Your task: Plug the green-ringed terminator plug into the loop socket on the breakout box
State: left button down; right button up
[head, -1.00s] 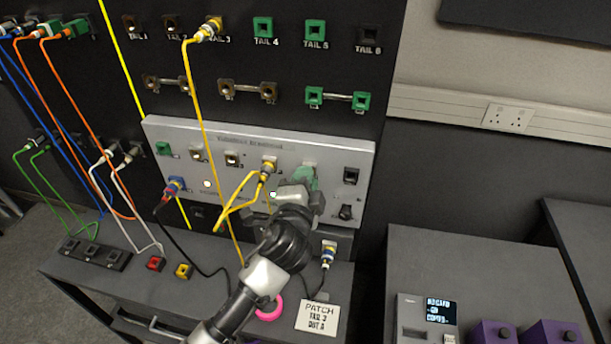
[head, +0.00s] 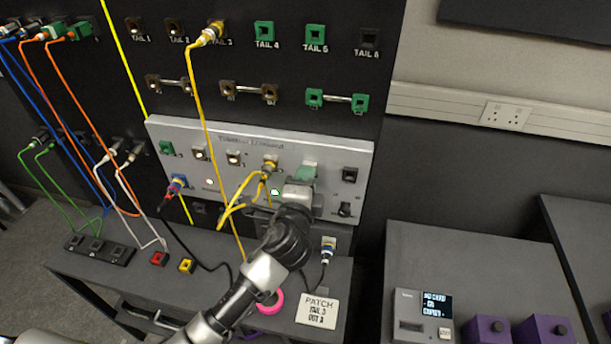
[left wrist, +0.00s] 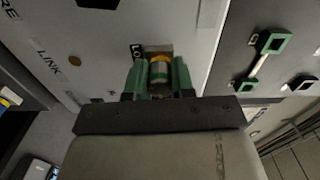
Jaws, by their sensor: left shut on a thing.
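The breakout box (head: 225,140) is the pale grey panel on the dark rack in the head view. My left gripper (head: 306,172) is at its front face, right of the yellow-cabled plug. The plug's front end is at the square loop socket (left wrist: 158,48), beside a partly covered label starting "LO". I cannot tell how deep it sits. In the head view the gripper hides the plug. My right gripper is not in view.
A yellow cable (head: 236,198) hangs just left of the gripper. Another blue-ringed plug (head: 328,246) sits below right. A patch card (head: 317,309) and a pink ring (head: 270,303) lie on the shelf. The right bench holds a display unit (head: 423,314) and purple boxes.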

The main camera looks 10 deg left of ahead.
pick_arm(q)
jog(key=shift+w+r, duration=0.1)
jog(key=shift+r, duration=0.3)
jog(key=m, duration=0.2)
jog(key=shift+w+m, duration=0.1)
jog(key=shift+m, duration=0.3)
jog(key=c, duration=1.1)
grip_release()
jog(key=shift+o, duration=1.1)
jog(key=shift+w+f, duration=0.1)
jog(key=shift+f, duration=0.2)
jog(key=shift+f, duration=0.1)
jog(key=shift+s, duration=2.55)
